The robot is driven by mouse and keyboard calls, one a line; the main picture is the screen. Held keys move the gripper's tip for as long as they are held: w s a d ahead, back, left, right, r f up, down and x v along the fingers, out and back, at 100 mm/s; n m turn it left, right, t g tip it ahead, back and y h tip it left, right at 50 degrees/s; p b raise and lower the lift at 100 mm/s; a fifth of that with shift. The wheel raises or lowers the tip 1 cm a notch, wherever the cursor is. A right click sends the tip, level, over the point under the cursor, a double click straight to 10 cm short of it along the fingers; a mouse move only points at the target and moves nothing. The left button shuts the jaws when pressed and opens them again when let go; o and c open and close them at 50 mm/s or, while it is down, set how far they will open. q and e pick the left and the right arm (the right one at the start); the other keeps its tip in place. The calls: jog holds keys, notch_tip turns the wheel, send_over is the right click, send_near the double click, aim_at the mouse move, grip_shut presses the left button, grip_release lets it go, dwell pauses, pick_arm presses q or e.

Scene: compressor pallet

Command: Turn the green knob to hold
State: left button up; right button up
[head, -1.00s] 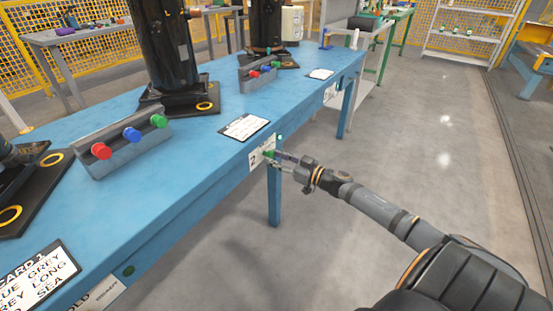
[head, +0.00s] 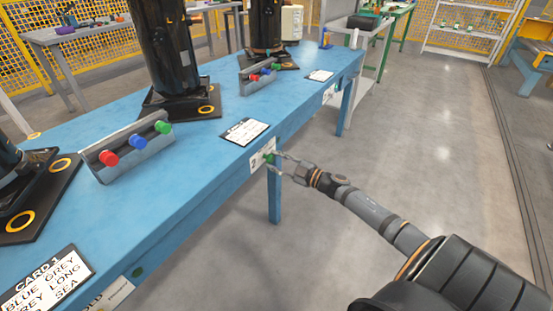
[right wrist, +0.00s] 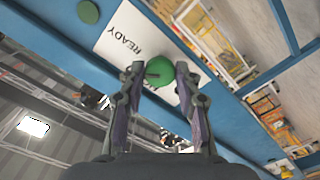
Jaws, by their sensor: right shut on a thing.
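The green knob (head: 269,158) is on the front edge of the blue table, on a white label plate (head: 257,157). In the right wrist view the green knob (right wrist: 160,70) is round and sits between my fingertips. The label (right wrist: 128,40) there appears upside down and reads READY; other lettering is partly hidden by the knob and fingers. My right gripper (head: 273,161) reaches in from the right and is shut on the knob; its two fingers also show in the right wrist view (right wrist: 158,78). The knob's pointer direction is not clear. My left gripper is out of view.
The blue table (head: 205,140) carries a grey button box (head: 130,158) with red, blue and green buttons, black machines and a printed card (head: 245,131). Another green disc (right wrist: 88,12) is on the edge in the wrist view. The floor (head: 400,140) to the right is clear.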

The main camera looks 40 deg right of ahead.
jog(key=n+p, duration=0.1)
jog(key=n, duration=0.3)
jog(key=shift+n, duration=0.3)
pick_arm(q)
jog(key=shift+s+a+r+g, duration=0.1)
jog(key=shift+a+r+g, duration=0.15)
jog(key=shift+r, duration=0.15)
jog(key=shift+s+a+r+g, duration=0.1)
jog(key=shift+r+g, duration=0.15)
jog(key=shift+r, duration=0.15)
pick_arm(e)
jog(key=shift+n, duration=2.5)
jog(key=o, duration=1.1)
jog(key=shift+o, duration=0.2)
jog(key=v, duration=1.2)
